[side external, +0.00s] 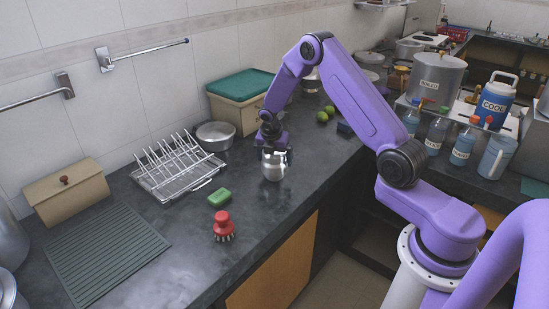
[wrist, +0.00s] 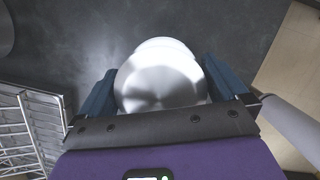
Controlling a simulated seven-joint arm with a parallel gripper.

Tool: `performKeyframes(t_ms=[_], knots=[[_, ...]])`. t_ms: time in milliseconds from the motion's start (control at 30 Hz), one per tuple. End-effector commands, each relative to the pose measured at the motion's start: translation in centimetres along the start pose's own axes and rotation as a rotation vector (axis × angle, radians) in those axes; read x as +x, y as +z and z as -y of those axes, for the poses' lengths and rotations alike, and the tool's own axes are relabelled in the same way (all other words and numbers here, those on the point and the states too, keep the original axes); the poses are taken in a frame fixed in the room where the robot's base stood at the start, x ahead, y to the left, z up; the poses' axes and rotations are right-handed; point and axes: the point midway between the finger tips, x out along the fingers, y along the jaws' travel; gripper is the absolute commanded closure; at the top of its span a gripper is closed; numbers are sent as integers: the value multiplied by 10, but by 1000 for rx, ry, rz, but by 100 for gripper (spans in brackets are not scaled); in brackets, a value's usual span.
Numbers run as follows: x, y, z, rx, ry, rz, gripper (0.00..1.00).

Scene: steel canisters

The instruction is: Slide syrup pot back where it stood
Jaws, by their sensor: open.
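The syrup pot, as I take it, is a shiny steel pot (side external: 274,167) on the dark counter (side external: 150,215) in the side view. It stands upright beneath my gripper (side external: 274,154). In the wrist view the steel pot (wrist: 160,78) shows its round top between the two blue fingers of my gripper (wrist: 160,85). One finger is on each side of it. The fingers are open, and I cannot tell whether either touches the pot. The pot's lower part is mostly hidden in the wrist view.
A wire dish rack (side external: 178,168), a steel pan (side external: 215,136) and a green-lidded bin (side external: 238,100) stand behind, to the left. A green soap (side external: 219,197) and a red brush (side external: 223,227) lie nearer the front. Limes (side external: 323,116) are to the right. Bare counter lies around the pot.

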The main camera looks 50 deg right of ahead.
Motion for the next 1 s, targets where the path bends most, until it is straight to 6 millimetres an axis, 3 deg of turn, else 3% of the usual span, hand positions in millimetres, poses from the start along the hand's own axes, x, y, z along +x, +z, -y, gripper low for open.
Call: performKeyframes(t_ms=[367, 400, 500, 767, 1000], knots=[[4, 0, 0, 0, 1, 0, 0], [4, 0, 0, 0, 1, 0, 6], [4, 0, 0, 0, 1, 0, 39], [3, -4, 2, -2, 0, 0, 40], [-2, -22, 10, -3, -1, 0, 40]])
